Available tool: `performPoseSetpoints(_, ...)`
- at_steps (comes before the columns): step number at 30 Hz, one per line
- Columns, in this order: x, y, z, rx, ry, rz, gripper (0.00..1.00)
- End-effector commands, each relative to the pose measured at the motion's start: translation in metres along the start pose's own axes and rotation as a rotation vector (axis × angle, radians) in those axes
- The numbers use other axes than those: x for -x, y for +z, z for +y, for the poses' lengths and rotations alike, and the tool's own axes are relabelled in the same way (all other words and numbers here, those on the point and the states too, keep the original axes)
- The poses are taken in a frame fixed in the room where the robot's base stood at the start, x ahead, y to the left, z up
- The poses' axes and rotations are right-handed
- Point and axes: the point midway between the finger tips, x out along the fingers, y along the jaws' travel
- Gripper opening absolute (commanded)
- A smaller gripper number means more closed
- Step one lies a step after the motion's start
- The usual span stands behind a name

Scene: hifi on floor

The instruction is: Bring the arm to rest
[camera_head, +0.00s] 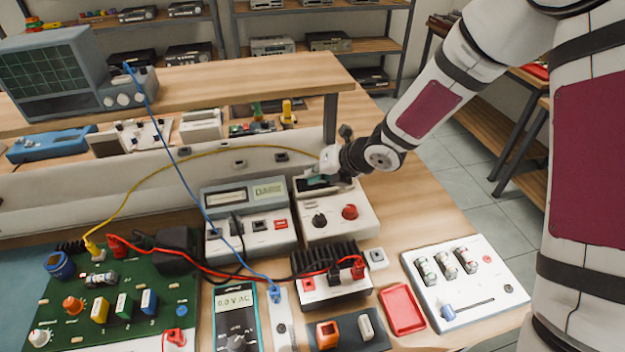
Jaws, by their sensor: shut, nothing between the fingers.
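My arm reaches in from the right, and its wrist bends down over the back of the workbench (405,209). My gripper (318,182) is at the back of a white box (338,222) with a black knob and a red knob. The gripper is shut, with nothing seen in it. The fingers are small and dark here, partly hidden by the wrist. I cannot tell whether they touch the box or hover just above it.
Left of the gripper stands a grey metered unit (250,222). In front are a black finned block (325,262), a red tray (402,309), a white panel (464,281) and a green circuit board (125,300). Blue and yellow cables rise nearby. An upper shelf (250,80) stands behind.

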Motion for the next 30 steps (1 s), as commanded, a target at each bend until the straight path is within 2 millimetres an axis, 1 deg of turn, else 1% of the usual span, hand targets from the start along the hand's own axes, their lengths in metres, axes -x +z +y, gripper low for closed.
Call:
performPoseSetpoints(4,0.001,0.000,0.000,-0.002,-0.001,-0.001,0.00)
performPoseSetpoints(6,0.005,0.003,-0.002,-0.019,-0.016,-0.006,0.00)
performPoseSetpoints(8,0.013,0.008,-0.004,-0.059,-0.046,-0.018,0.00)
performPoseSetpoints(11,0.040,0.022,-0.014,-0.186,-0.131,-0.057,0.00)
performPoseSetpoints(14,0.080,0.037,-0.026,-0.381,-0.237,-0.129,0.00)
performPoseSetpoints(15,0.097,0.042,-0.030,-0.468,-0.277,-0.164,0.00)
performPoseSetpoints(17,0.124,0.047,-0.036,-0.601,-0.329,-0.220,0.00)
performPoseSetpoints(18,0.142,0.049,-0.038,-0.691,-0.358,-0.260,0.00)
performPoseSetpoints(20,0.170,0.050,-0.041,-0.830,-0.395,-0.324,0.00)
performPoseSetpoints(21,0.188,0.049,-0.043,-0.923,-0.415,-0.368,0.00)
performPoseSetpoints(23,0.215,0.046,-0.045,-1.067,-0.438,-0.435,0.00)
performPoseSetpoints(24,0.233,0.043,-0.045,-1.164,-0.447,-0.481,0.00)
performPoseSetpoints(26,0.259,0.035,-0.044,-1.313,-0.454,-0.549,0.00)
performPoseSetpoints(27,0.275,0.030,-0.043,-1.412,-0.453,-0.593,0.00)
performPoseSetpoints(29,0.298,0.019,-0.041,-1.564,-0.446,-0.657,0.00)
performPoseSetpoints(30,0.313,0.011,-0.038,-1.665,-0.436,-0.698,0.00)
